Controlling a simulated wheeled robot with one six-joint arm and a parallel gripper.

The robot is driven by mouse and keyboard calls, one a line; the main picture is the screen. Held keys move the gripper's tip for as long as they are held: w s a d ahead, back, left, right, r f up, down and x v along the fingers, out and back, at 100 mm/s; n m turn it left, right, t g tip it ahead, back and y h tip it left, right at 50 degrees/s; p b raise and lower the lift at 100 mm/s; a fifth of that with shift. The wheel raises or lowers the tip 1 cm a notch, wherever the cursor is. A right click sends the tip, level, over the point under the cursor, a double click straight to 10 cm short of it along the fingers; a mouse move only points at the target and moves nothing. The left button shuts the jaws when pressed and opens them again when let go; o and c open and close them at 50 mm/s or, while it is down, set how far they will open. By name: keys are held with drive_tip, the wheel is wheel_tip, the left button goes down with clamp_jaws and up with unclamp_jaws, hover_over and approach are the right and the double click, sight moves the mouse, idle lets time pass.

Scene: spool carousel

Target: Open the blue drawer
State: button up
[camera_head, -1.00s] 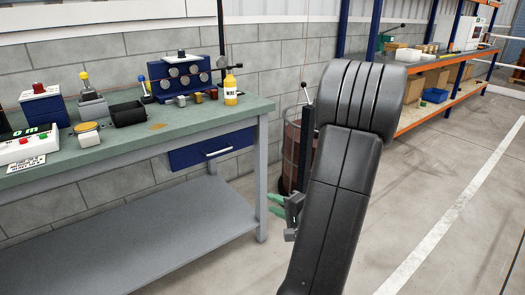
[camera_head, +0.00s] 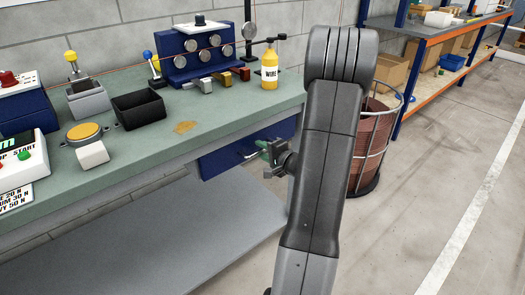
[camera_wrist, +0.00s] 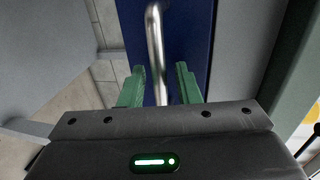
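The blue drawer (camera_head: 222,163) hangs under the right end of the green-topped workbench and looks shut. Its front (camera_wrist: 189,35) also shows in the wrist view, with a silver bar handle (camera_wrist: 154,38) running upright in that picture. My gripper (camera_wrist: 162,83) is open, with its two green fingers apart, one on each side of the handle's near end. I see no finger touching the handle. In the head view my gripper (camera_head: 264,150) is at the drawer front, and my arm and gripper hide the drawer's right part.
The workbench top (camera_head: 225,115) carries a yellow bottle (camera_head: 269,69), a black bin (camera_head: 138,108) and a blue block with round knobs (camera_head: 200,52). A grey lower shelf (camera_head: 190,250) lies below the drawer. The floor at right is clear.

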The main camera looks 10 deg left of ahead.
clamp_jaws()
idle(0.3)
drive_tip(key=f+b+v, duration=0.2)
drive_tip(key=b+v, duration=0.2)
drive_tip(key=v, duration=0.8)
drive_tip(key=d+f+b+v, duration=0.1)
drive_tip(key=f+b+v, duration=0.2)
drive_tip(key=v, duration=0.9)
drive_tip(key=shift+s+b, duration=0.4)
unclamp_jaws()
